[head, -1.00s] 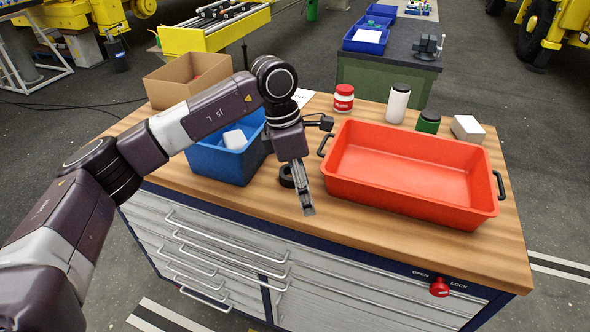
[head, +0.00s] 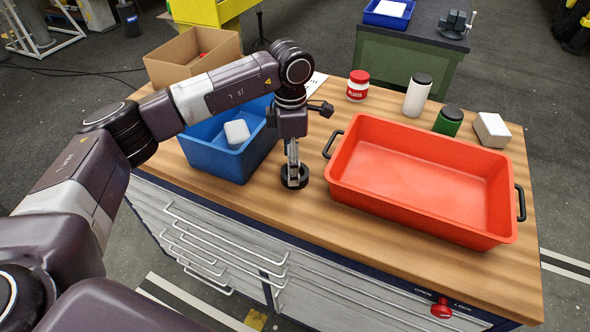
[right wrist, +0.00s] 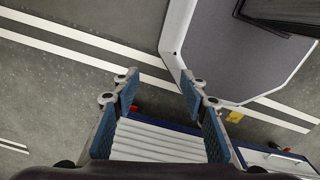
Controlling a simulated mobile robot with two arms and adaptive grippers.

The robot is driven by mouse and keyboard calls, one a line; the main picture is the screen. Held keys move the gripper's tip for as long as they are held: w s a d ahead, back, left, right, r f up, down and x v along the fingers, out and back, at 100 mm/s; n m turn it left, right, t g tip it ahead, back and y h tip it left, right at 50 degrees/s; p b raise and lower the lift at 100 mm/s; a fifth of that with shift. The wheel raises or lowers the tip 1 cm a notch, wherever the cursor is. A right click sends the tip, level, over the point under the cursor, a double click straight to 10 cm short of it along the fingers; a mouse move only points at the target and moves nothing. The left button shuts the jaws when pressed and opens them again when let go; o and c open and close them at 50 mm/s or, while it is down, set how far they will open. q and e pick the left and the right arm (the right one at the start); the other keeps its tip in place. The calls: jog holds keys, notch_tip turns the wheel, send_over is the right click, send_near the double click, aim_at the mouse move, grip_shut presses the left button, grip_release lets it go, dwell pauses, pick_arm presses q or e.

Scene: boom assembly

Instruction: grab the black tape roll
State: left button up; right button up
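The black tape roll (head: 295,186) lies flat on the wooden worktop, between the blue bin and the red tray in the head view. My left gripper (head: 293,174) points straight down at the roll, and its fingertips are at the roll's ring and cover part of it. The fingers are seen edge-on, so I cannot tell whether they are open, shut or gripping the roll. My right gripper (right wrist: 159,88) shows in the right wrist view with its fingers wide apart and nothing between them.
A blue bin (head: 212,158) holding a white block stands left of the roll. A large red tray (head: 420,222) stands to its right. A cardboard box (head: 165,68), a red-lidded jar (head: 358,86), a white bottle (head: 417,97), a green jar (head: 448,122) and a white box (head: 491,130) stand farther back.

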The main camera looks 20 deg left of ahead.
pick_arm(q)
notch_tip(320, 180, down, 2)
jog(key=shift+w+f+p, duration=0.15)
jog(key=shift+f+p, duration=0.1)
jog(key=shift+p, duration=0.05)
jog(key=c, duration=1.3)
pick_arm(e)
jog(key=shift+w+a+r, duration=0.15)
jog(key=shift+w+r, duration=0.55)
jog(key=shift+w, duration=0.3)
pick_arm(q)
jog(key=shift+r, duration=0.1)
